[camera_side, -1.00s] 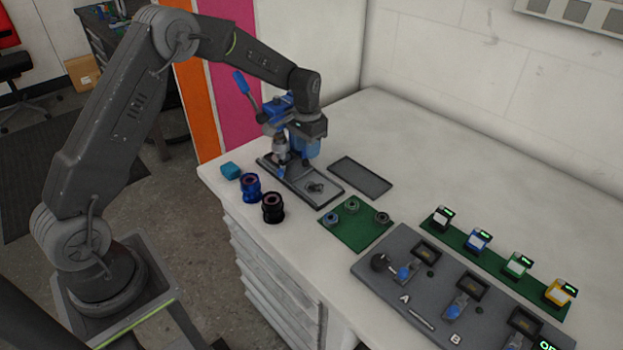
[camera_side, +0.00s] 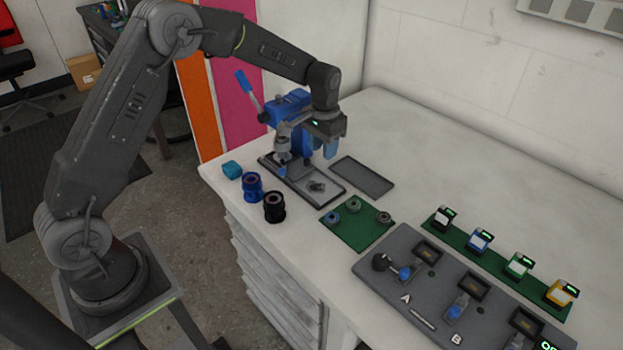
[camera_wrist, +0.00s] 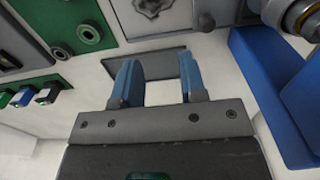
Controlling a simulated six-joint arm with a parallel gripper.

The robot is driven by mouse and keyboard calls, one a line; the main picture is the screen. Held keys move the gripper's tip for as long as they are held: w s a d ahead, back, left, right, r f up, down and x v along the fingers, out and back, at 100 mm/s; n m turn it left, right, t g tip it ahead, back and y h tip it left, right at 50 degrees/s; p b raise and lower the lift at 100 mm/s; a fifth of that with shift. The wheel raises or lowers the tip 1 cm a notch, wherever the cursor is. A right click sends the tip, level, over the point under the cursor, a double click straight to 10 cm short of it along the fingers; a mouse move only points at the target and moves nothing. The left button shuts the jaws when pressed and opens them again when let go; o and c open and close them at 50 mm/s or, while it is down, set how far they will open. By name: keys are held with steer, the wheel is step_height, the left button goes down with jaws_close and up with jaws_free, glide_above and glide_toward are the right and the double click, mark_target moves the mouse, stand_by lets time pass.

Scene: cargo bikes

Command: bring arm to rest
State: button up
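My gripper (camera_side: 332,148) hangs in the air to the right of the blue lever press (camera_side: 290,108), above the worktop between the press and the dark flat tray (camera_side: 361,177). In the wrist view my gripper (camera_wrist: 157,82) has its two blue fingers apart, with nothing between them. The dark tray (camera_wrist: 112,66) lies beyond and below the fingertips in that view. Part of the blue press (camera_wrist: 262,80) stands close on the right of the wrist view.
A green mat (camera_side: 350,236) with several rings lies in front of the tray. A blue cup (camera_side: 252,188), a black cup (camera_side: 273,208) and a teal block (camera_side: 231,169) stand near the left edge. A grey fixture board (camera_side: 380,262) and a green strip of small devices (camera_side: 478,262) lie right.

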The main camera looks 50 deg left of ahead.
steer(key=s+d+r+t, duration=0.3)
steer(key=s+r, duration=1.1)
steer(key=r, duration=0.2)
steer(key=s+d+r+t, duration=0.1)
steer(key=s+d+t, duration=0.1)
steer(key=s, duration=1.5)
steer(key=shift+r+t, duration=0.2)
steer(key=shift+t, duration=0.1)
